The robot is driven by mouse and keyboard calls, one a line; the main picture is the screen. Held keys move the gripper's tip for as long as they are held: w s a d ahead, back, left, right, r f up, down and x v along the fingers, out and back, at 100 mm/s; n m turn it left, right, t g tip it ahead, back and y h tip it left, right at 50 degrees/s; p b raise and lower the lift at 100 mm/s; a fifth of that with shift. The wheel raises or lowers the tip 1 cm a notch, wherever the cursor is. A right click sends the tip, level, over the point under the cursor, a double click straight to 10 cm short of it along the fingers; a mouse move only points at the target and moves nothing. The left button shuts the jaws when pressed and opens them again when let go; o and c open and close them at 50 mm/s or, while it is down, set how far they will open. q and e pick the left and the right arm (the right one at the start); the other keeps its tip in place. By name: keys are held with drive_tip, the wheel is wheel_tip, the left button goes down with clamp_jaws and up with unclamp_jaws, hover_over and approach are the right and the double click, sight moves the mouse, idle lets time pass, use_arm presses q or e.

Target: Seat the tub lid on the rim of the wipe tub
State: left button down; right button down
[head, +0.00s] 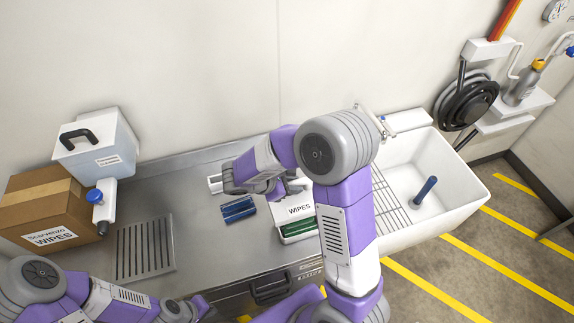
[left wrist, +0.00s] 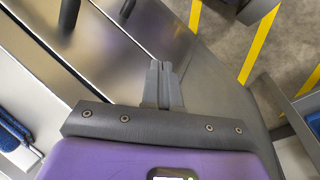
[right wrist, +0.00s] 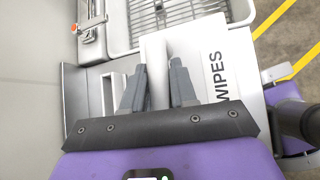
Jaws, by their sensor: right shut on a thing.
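My left gripper (left wrist: 164,80) is shut and empty, low over the counter's front edge.
A cardboard box (head: 45,205), a white canister (head: 100,150) and a drain grid (head: 145,248) are left. The sink (head: 425,190) with a wire rack is right.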

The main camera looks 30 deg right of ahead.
sight(282, 207)
drive_tip(key=shift+s+a+r+p, duration=0.15)
drive_tip(key=shift+s+p, duration=0.2)
drive_tip(key=shift+s, duration=0.4)
drive_tip(key=shift+s+d+r+p, duration=0.15)
drive_tip(key=shift+s+p, duration=0.15)
drive_tip(key=shift+s, duration=0.4)
drive_tip(key=shift+a, duration=0.1)
drive_tip(key=shift+f, duration=0.15)
drive_tip(key=shift+f+b, duration=2.55)
drive_tip(key=shift+f, duration=0.25)
drive_tip(key=shift+f+b, duration=1.65)
drive_tip(key=shift+f, duration=0.15)
drive_tip(key=c, duration=0.8)
unclamp_jaws()
drive_tip(key=p+v, duration=0.1)
drive_tip(key=v, duration=0.6)
drive_tip(key=shift+a+r+p, duration=0.2)
drive_tip(key=shift+a+p, duration=0.05)
drive_tip(key=shift+p, duration=0.1)
